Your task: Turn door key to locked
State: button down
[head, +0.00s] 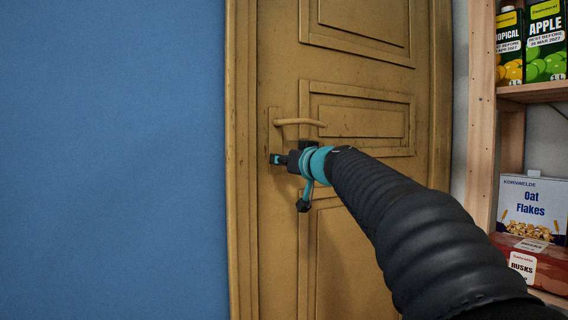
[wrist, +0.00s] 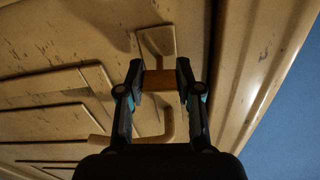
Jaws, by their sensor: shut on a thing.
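A tan panelled door (head: 340,230) is closed in its frame. Its lever handle (head: 300,122) points right from a narrow plate (head: 275,128). My gripper (head: 277,159) is at the plate, just below the handle. In the wrist view, my gripper (wrist: 160,70) is shut on a brown piece, the door key (wrist: 160,84), with one dark finger on each side. That view is turned over, so the handle (wrist: 166,122) shows below the fingers. The head view hides the key behind the gripper. The key's tip and the keyhole are not clearly visible.
A wooden shelf (head: 482,110) stands right of the door. It holds juice cartons (head: 546,45), an Oat Flakes box (head: 533,205) and a red rusks box (head: 525,262). A bare blue wall (head: 110,160) fills the left side.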

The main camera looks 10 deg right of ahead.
jog(key=m+b, duration=0.1)
jog(key=m, duration=0.2)
jog(key=shift+f, duration=0.1)
jog(key=m, duration=0.4)
jog(key=shift+m+b, duration=0.35)
jog(key=shift+m, duration=0.05)
jog(key=m, duration=0.4)
jog(key=shift+m, duration=0.3)
jog(key=m+p, duration=0.1)
jog(key=m, duration=0.3)
jog(key=c, duration=0.8)
grip_release()
jog(key=shift+o, duration=0.2)
jog(key=shift+s+d, duration=0.1)
